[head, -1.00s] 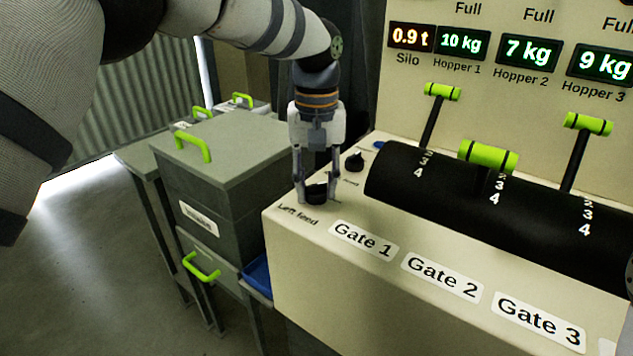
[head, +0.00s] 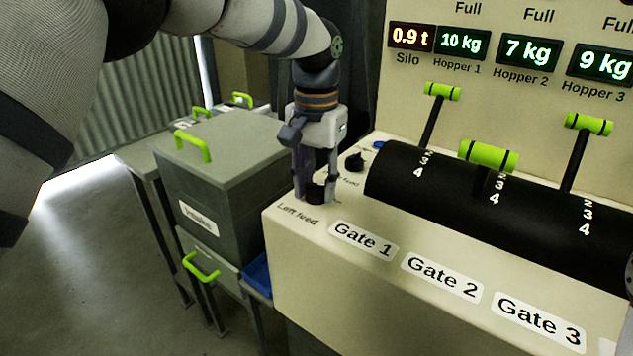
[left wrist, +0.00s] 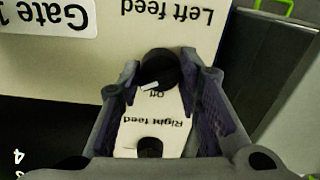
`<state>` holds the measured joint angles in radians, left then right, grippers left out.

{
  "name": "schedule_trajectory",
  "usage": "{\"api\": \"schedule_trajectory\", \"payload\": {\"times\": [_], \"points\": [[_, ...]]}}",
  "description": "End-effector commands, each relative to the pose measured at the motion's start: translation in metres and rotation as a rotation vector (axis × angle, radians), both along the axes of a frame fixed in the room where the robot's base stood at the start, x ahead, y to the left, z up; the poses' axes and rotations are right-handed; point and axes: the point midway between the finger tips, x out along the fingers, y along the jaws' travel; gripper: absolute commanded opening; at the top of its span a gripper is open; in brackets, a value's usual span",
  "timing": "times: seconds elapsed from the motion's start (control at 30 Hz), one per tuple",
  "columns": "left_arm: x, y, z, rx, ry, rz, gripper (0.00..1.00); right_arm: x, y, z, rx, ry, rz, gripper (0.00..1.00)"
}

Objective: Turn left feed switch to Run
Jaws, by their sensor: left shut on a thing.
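The left feed switch is a black round knob (head: 316,193) on the cream panel (head: 300,240), by the "Left feed" label (head: 297,216). My left gripper (head: 316,196) points down with its fingers on either side of the knob, shut on it. In the left wrist view the panel appears upside down, and the knob (left wrist: 160,68) sits between the fingertips. A white pointer mark on the knob lies close to the word "Off" (left wrist: 157,93). The "Run" label cannot be made out. My right gripper is not in view.
The right feed switch (head: 354,161) stands just behind, also seen in the left wrist view (left wrist: 150,147). A black drum (head: 400,170) with green-handled gate levers (head: 488,156) lies to the right. Grey lidded bins (head: 225,150) stand to the left.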

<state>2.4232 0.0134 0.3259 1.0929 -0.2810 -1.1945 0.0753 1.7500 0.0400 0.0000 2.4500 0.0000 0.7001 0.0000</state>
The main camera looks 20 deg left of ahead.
Motion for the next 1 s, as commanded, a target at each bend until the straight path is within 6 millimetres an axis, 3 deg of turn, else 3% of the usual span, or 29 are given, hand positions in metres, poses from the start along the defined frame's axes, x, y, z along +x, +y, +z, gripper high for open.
{"api": "schedule_trajectory", "payload": {"times": [0.37, 0.4, 0.47, 0.8, 0.87, 1.0], "points": [[0.0, 0.001, -0.001, 0.002, 0.001, -0.006, 0.04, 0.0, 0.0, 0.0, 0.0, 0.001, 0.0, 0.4], [0.0, 0.001, -0.001, 0.002, 0.001, -0.005, 0.38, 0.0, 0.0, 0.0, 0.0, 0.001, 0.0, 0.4], [0.0, 0.001, -0.001, 0.002, 0.001, -0.005, 0.52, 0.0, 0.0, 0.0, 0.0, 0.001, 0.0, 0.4], [0.0, 0.0, 0.003, 0.001, -0.001, -0.004, 0.53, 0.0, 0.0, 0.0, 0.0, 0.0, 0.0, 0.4], [0.001, 0.0, 0.012, 0.0, -0.004, -0.004, 0.53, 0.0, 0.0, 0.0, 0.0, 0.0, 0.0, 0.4], [0.002, 0.0, 0.048, 0.0, -0.007, -0.003, 0.53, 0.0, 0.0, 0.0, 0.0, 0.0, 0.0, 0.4]]}}
